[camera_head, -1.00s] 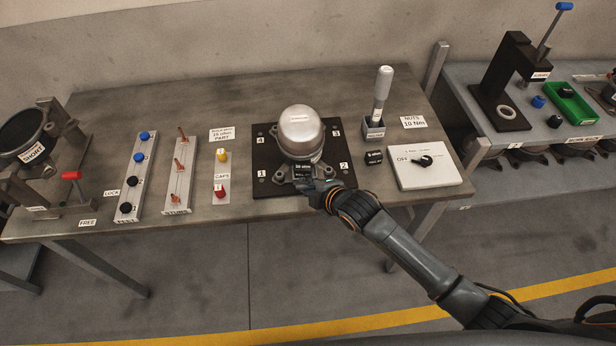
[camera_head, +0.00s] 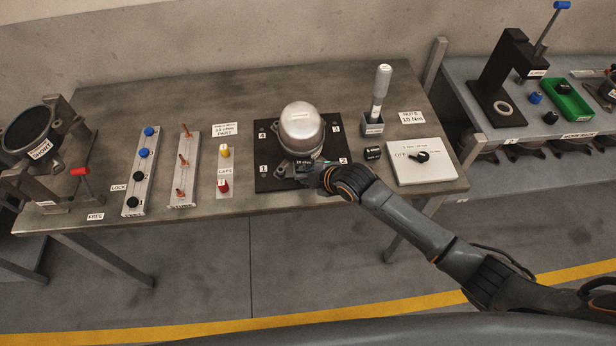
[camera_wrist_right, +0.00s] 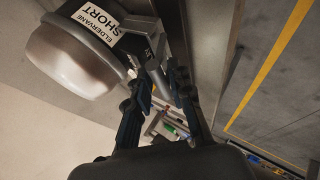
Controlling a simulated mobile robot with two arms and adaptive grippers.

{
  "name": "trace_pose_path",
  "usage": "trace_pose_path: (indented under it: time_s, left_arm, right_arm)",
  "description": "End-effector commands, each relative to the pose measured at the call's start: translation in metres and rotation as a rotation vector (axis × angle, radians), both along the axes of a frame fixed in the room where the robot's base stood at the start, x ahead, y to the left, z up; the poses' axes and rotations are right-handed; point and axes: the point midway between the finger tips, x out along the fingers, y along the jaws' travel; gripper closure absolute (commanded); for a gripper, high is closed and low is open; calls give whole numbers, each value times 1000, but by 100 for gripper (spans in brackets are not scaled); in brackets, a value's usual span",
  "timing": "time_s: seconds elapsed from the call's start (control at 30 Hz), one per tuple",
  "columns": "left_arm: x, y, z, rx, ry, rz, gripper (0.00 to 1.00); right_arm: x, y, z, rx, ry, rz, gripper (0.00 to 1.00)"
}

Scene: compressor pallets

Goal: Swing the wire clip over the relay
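The silver domed compressor (camera_head: 301,128) stands on a black mat (camera_head: 264,183) with numbered corners. At its front is the small dark relay (camera_head: 303,169) with a label, partly covered by my right gripper (camera_head: 316,176). In the right wrist view the compressor (camera_wrist_right: 75,62) is large at upper left, with a white label reading SHORT. I cannot make out the wire clip. My left gripper is not in view.
Caps (camera_head: 224,168), a rack of copper stubs (camera_head: 182,170) and a knob strip (camera_head: 141,180) are to the left. A second compressor (camera_head: 32,135) sits far left.

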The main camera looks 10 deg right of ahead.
Motion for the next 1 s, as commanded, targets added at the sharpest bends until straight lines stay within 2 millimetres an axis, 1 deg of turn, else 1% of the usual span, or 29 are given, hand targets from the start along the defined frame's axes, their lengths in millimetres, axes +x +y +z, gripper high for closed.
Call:
trace_pose_path:
  time_s: [0.27,0.33,0.47,0.63,0.9,1.0]
  left_arm:
    - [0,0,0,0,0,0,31]
    - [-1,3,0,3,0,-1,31]
    - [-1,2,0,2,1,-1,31]
    - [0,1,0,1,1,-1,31]
    - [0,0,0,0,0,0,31]
    - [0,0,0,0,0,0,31]
  right_arm:
    - [-2,0,-2,-1,6,2,64]
    - [-3,0,-2,-3,7,2,64]
    - [-7,-3,1,-4,8,3,64]
    - [-21,-12,18,-5,6,4,64]
    - [-51,-33,57,-4,4,3,64]
    - [-61,-39,68,-4,6,3,64]
